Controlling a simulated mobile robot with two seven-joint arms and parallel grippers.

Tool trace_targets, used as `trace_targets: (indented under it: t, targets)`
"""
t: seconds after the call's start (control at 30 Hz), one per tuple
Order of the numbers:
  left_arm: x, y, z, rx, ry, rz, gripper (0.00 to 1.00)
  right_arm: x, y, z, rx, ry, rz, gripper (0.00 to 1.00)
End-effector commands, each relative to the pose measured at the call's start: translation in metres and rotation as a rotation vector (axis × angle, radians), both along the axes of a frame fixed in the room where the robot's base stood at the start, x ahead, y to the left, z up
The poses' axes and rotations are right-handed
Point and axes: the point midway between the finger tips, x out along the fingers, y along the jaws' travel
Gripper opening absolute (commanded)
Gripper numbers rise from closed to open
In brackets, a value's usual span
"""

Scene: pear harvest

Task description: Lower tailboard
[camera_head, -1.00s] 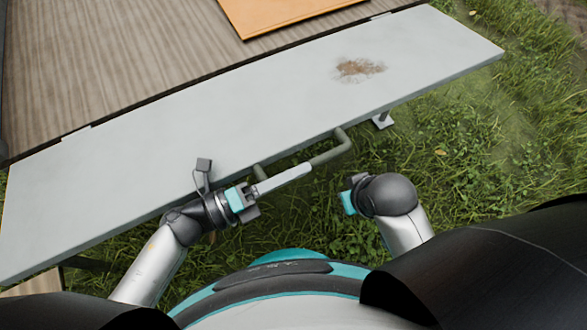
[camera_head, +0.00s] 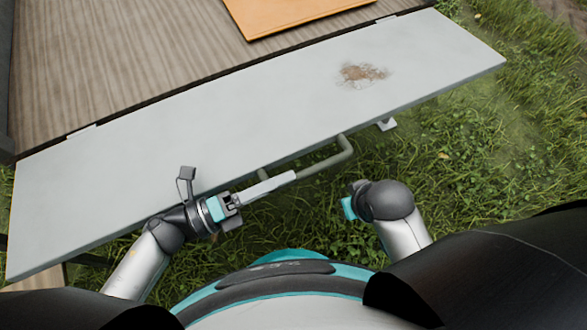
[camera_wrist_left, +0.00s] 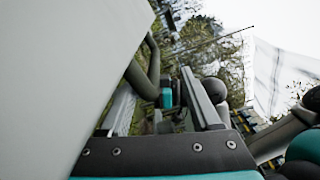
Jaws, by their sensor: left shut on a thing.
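The tailboard (camera_head: 230,130) is a long pale grey panel, lying out from the truck bed and close to level. A grey-green bar handle (camera_head: 328,163) sticks out from its near edge. My left gripper (camera_head: 285,180) is shut on the left part of this handle. In the left wrist view the tailboard (camera_wrist_left: 60,70) fills the left side, and the curved handle (camera_wrist_left: 140,78) shows beyond the fingers (camera_wrist_left: 165,100). The exact contact is hard to see. My right gripper (camera_head: 349,207) hangs empty over the grass, right of the handle; its jaws are hidden.
The wooden truck bed (camera_head: 120,60) lies behind the tailboard, with an orange board (camera_head: 285,12) on it. A brown dirt patch (camera_head: 362,73) marks the tailboard. A small grey bracket (camera_head: 387,124) sits below its near edge. Grass (camera_head: 480,150) is free to the right.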

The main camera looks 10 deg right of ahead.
Motion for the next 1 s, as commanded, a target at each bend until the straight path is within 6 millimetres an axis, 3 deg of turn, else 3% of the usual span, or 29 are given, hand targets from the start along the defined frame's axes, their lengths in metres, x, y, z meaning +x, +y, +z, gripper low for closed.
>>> trace_targets:
  t: [0.2, 0.43, 0.63, 1.0]
  targets:
    - [-0.016, 0.055, 0.002, 0.005, 0.000, 0.005, 0.52, -0.004, 0.000, -0.014, -0.003, 0.023, 0.001, 0.00]
    - [-0.029, 0.095, 0.001, 0.005, 0.000, 0.005, 0.52, -0.009, -0.001, -0.027, -0.006, 0.041, 0.001, 0.00]
    - [-0.034, 0.110, 0.000, 0.003, 0.000, 0.005, 0.52, -0.010, -0.001, -0.032, -0.007, 0.046, 0.000, 0.00]
    - [-0.035, 0.111, 0.000, 0.003, 0.001, 0.004, 0.52, -0.010, -0.001, -0.033, -0.006, 0.047, 0.001, 0.00]
